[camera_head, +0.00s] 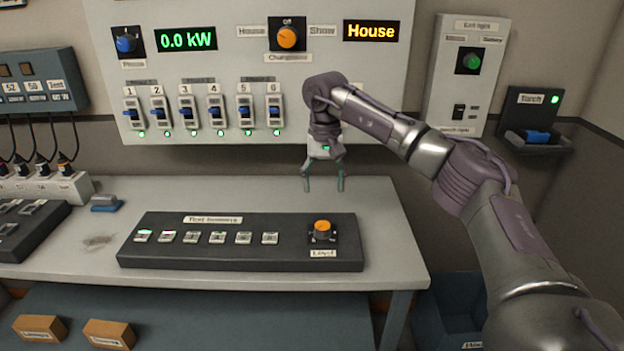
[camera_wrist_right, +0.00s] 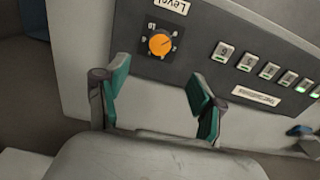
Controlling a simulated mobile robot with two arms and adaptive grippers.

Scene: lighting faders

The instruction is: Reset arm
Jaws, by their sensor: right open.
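My right gripper (camera_head: 324,184) is open and empty, pointing down above the grey bench (camera_head: 370,220), behind the right end of the control desk. Its two green fingers stand apart in the right wrist view (camera_wrist_right: 155,98), with nothing between them. The dark desk (camera_head: 240,256) has an orange Level knob (camera_head: 322,227) at its right end and a row of several small buttons (camera_head: 207,237). The knob also shows in the right wrist view (camera_wrist_right: 160,44), beyond the fingers and apart from them. My left gripper is not in view.
A wall panel (camera_head: 170,60) holds several numbered breakers, an orange changeover knob (camera_head: 288,38) and a lit House sign (camera_head: 371,31). A torch holder (camera_head: 538,110) is on the right wall. A bin (camera_head: 450,310) stands below right.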

